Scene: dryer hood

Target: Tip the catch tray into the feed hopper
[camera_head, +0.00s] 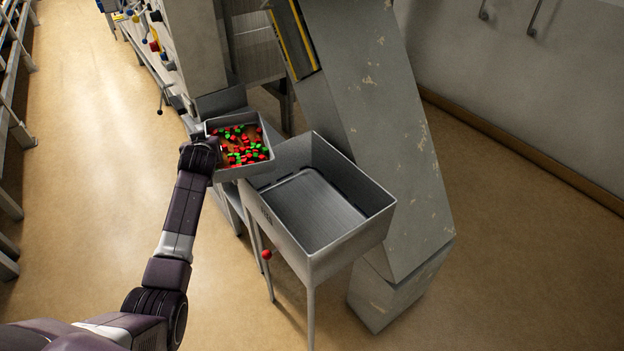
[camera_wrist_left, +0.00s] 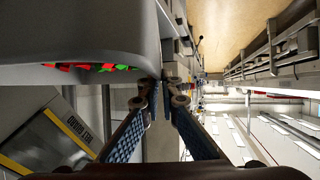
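The catch tray (camera_head: 247,171) is a grey open box with many red and green pieces (camera_head: 240,148) on its brown-looking floor. My left gripper (camera_head: 205,146) is at the tray's left side; the left wrist view shows its fingers (camera_wrist_left: 163,98) closed around the edge of the tray wall (camera_wrist_left: 85,30). The tray looks roughly level, its pieces inside. The feed hopper (camera_head: 330,262) is a grey open bin on legs, just right of the tray, and looks empty inside. The tray's near right corner overlaps the hopper's left rim in the picture. My right gripper is out of view.
A large grey sloping housing (camera_head: 385,130) stands right behind the hopper. A small red ball-like knob (camera_head: 266,254) shows by the hopper's front leg. Machine parts with handles (camera_head: 160,50) line the back left. Floor (camera_head: 90,150) at left is clear.

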